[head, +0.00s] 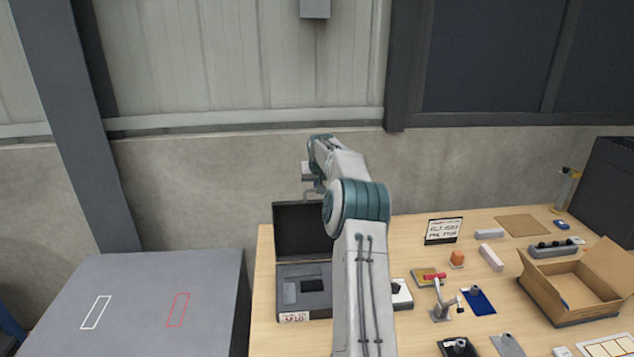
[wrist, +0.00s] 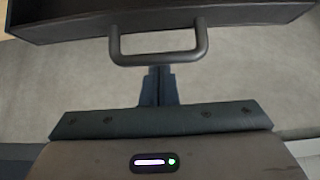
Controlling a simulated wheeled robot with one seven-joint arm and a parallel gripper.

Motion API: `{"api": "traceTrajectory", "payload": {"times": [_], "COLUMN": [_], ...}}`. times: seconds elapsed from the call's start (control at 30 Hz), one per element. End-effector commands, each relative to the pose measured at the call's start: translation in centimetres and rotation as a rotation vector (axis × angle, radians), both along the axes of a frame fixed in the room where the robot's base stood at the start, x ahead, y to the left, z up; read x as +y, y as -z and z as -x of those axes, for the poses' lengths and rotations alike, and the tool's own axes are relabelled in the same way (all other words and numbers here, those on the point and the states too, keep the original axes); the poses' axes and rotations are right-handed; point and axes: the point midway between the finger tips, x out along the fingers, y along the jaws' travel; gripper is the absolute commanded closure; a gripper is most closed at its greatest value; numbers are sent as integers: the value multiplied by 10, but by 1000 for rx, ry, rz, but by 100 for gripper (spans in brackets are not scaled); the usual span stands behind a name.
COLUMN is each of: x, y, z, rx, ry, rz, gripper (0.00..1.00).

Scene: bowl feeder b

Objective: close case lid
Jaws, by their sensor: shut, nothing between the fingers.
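The case (head: 305,311) sits at the left end of the wooden table, with a dark tray and lighter compartments inside. Its dark lid (head: 295,225) stands open, roughly upright, at the back of the case. In the wrist view the lid (wrist: 70,22) fills the top of the picture, and its dark U-shaped handle (wrist: 158,60) points toward my fingers. My gripper (wrist: 158,74) is shut and empty, its fingertips close to the handle bar; I cannot tell whether they touch. In the head view my gripper (head: 309,178) is above the lid's top edge. My arm hides the case's right side.
A grey cabinet top (head: 140,300) lies left of the table (head: 405,228). To the right are a sign (head: 443,231), a small metal stand (head: 440,305), a blue pad (head: 478,301) and an open cardboard box (head: 570,287). A concrete wall stands behind.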

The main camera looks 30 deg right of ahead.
Motion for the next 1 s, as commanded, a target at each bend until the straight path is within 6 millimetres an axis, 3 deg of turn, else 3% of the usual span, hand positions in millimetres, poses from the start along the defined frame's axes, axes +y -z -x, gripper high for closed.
{"api": "traceTrajectory", "payload": {"times": [0.73, 1.0], "x": [1, -4], "y": [1, 1], "z": [8, 23], "rx": [-8, -55], "ry": [3, 18], "rz": [4, 29], "gripper": [100, 100]}}
